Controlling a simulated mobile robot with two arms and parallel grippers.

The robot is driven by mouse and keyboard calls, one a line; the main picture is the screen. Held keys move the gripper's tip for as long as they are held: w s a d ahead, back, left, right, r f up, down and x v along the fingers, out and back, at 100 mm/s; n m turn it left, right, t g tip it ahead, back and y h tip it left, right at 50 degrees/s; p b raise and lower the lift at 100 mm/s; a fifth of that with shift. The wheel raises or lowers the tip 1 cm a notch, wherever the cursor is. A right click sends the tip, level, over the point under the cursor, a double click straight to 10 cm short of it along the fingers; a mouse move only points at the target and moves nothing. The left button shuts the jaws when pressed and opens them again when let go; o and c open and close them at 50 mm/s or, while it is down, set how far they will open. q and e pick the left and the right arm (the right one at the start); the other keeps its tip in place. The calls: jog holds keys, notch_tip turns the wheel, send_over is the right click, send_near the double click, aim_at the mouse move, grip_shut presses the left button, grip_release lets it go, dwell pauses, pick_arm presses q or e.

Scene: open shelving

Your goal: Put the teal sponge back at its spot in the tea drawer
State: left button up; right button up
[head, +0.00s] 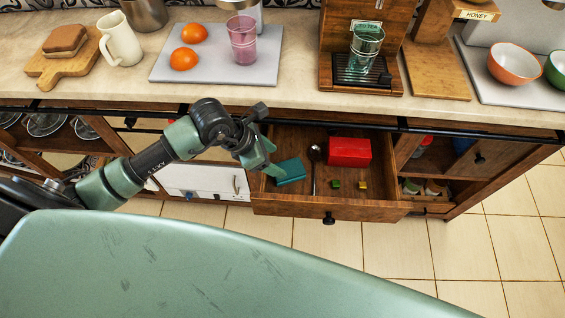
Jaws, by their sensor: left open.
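The teal sponge (290,171) lies inside the open wooden drawer (350,209), near its left side. My left gripper (271,171) is at the drawer's left side, right beside the sponge's left end. Its jaws are open, and the view does not show clearly whether a finger touches the sponge. To the right of the sponge in the drawer are a dark spoon (314,168), a red box (349,151), a small green cube (335,184) and a small yellow cube (362,185). My right gripper is not in view.
The counter (290,97) above holds a pink glass (242,40), oranges (184,59), a cutting board and a wooden tea stand (328,60). A dark rail (450,133) runs along the counter's front edge above the drawer. Tiled floor lies in front.

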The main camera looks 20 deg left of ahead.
pick_arm(q)
jog(key=shift+v, duration=2.4)
